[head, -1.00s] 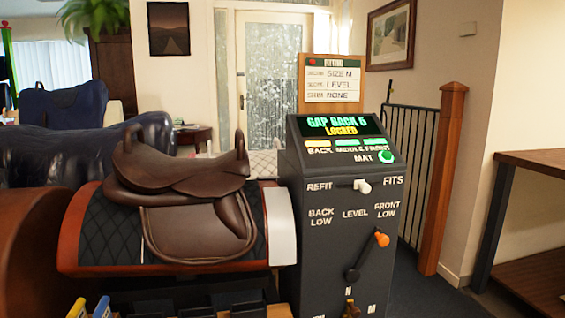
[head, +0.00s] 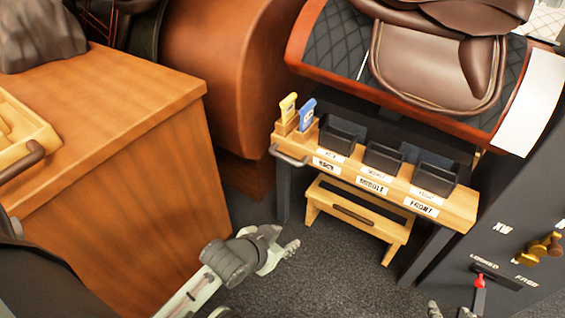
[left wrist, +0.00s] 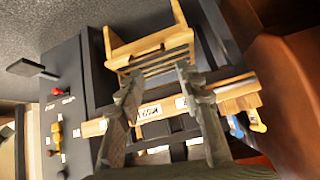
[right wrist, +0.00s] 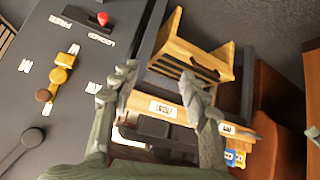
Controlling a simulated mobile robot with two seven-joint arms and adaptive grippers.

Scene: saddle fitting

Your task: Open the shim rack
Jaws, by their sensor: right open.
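The shim rack is a light wooden shelf (head: 455,212) under the saddle stand, with dark bins labelled BACK, MIDDLE and FRONT. A grey bar handle (head: 288,156) is on its left end. A red-knobbed lever (head: 480,282) is on the dark cabinet by the words LOCKED and FREE; its exact setting is unclear. It also shows in the right wrist view (right wrist: 102,18). My left gripper (head: 281,241) is open and empty, in front of and below the handle. My right gripper (head: 450,312) is open and empty, low near the cabinet, mostly cut off by the frame.
A wooden step stool (head: 352,212) stands under the rack. Yellow and blue tools (head: 289,107) stand upright at the rack's left end. A wooden cabinet (head: 120,150) is on the left. Brass knobs (head: 540,250) are on the dark cabinet. Carpet between is clear.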

